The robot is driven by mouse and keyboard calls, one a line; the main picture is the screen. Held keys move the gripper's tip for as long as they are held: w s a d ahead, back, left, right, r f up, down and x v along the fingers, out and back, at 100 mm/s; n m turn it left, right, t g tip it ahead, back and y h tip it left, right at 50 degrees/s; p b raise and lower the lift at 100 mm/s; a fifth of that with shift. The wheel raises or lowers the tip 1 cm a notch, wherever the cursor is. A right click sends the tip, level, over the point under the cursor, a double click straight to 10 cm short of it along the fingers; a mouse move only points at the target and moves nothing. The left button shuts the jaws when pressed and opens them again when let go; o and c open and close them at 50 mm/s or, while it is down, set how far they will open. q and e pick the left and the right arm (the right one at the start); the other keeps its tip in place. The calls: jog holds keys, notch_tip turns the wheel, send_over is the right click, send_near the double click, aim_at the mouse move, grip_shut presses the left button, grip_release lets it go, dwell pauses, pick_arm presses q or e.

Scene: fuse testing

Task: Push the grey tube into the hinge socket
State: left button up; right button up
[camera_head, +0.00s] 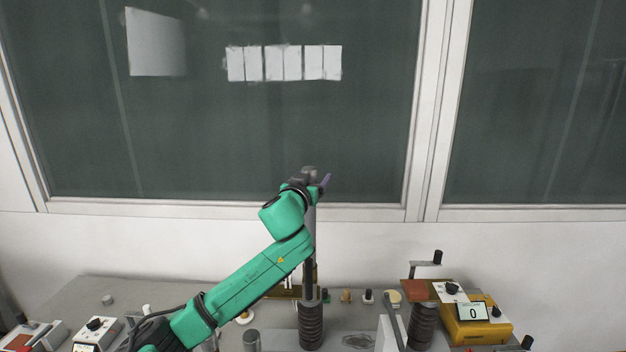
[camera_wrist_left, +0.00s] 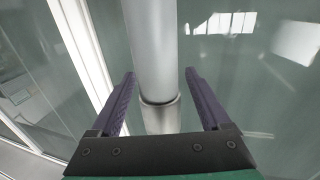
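My left gripper (camera_head: 322,184) is raised above the bench in front of the dark window, beside the top of an upright grey post. In the left wrist view my left gripper (camera_wrist_left: 160,90) has its two purple fingers wide apart. The grey tube (camera_wrist_left: 152,45) runs between them, with a visible gap on each side. The tube's lower end meets a shinier metal sleeve (camera_wrist_left: 160,117); I cannot tell whether this is the hinge socket. In the head view a grey head piece (camera_head: 309,172) tops the post, partly hidden by my arm. My right gripper is not in view.
A dark ribbed insulator (camera_head: 311,326) stands below the post, and another (camera_head: 422,326) stands to the right. A yellow meter (camera_head: 478,331) showing 0 is at the right. Small pieces lie along the bench (camera_head: 75,308).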

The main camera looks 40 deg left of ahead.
pick_arm(q)
jog(key=shift+f, duration=0.15)
jog(key=shift+s, duration=0.15)
jog(key=b+v, duration=0.6)
jog(key=v, duration=0.8)
jog(key=shift+s, duration=0.15)
jog(key=shift+d, duration=0.1)
